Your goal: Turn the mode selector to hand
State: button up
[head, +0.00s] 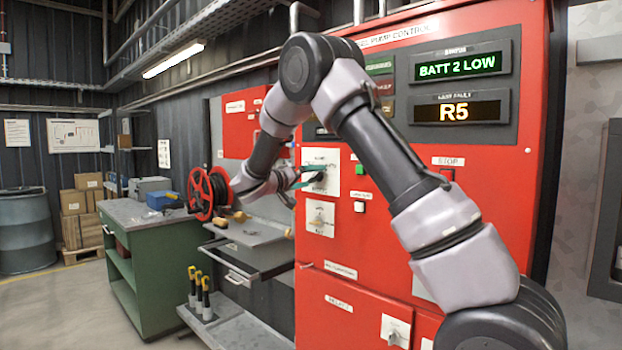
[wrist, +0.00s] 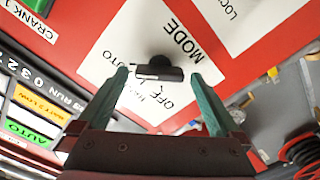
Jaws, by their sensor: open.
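The mode selector (wrist: 165,72) is a black knob on a white plate (wrist: 105,65) marked MODE, OFF and AUTO in the wrist view. Another label beside the knob is partly hidden, and I cannot read it surely. The knob's bar lies roughly across the picture; I cannot tell which mark it points to. My gripper (wrist: 159,76) is open, with one teal finger on each side of the knob and a gap visible at both sides. In the head view my gripper (head: 325,172) is at the selector's white plate (head: 322,156) on the red panel.
A second selector (head: 320,215) sits on a white plate just below. A green button (head: 359,207) and a red stop button (head: 447,174) are to the right. Displays (head: 459,110) sit above. A red hose reel (head: 207,193) and green bench (head: 158,255) stand left.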

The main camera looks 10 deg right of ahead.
jog(key=shift+w+d, duration=0.2)
jog(key=shift+d, duration=0.05)
jog(key=c, duration=1.3)
jog(key=shift+n, duration=0.3)
jog(key=n, duration=0.4)
jog(key=shift+a+f, duration=0.1)
jog(key=n, duration=0.5)
jog(key=shift+f, duration=0.1)
